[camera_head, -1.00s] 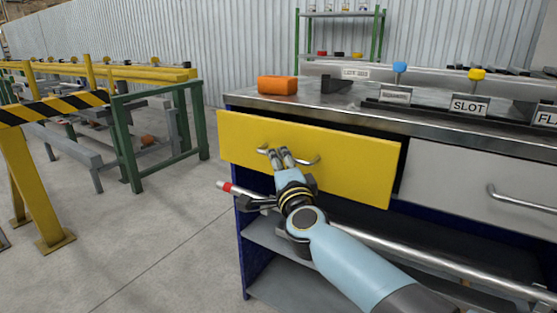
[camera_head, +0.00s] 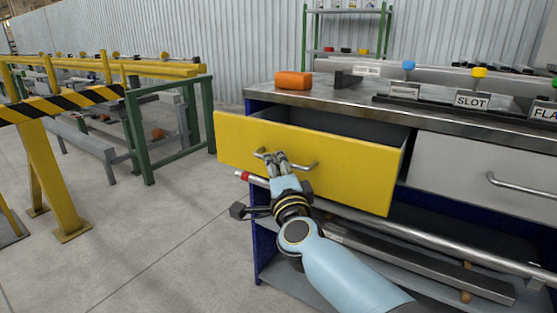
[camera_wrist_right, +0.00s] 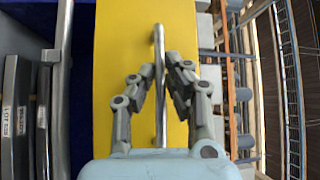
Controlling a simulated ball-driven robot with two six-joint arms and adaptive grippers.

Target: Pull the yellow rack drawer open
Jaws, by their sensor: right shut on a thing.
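The yellow drawer (camera_head: 350,172) sticks out from the left part of the bench, partly open, with a dark gap behind the top of its front. My right gripper (camera_head: 275,160) is shut on the left part of its metal bar handle (camera_head: 305,166). In the right wrist view the fingers (camera_wrist_right: 163,75) close around the handle (camera_wrist_right: 158,120), which stands upright in that picture against the yellow front (camera_wrist_right: 120,40). My left gripper is not in view.
A grey drawer (camera_head: 460,185) with its own handle is to the right. An orange block (camera_head: 293,80) lies on the metal benchtop (camera_head: 380,108). Long bars (camera_head: 430,268) lie below the drawers. A striped yellow barrier (camera_head: 55,185) stands at left, with clear floor (camera_head: 165,240) between.

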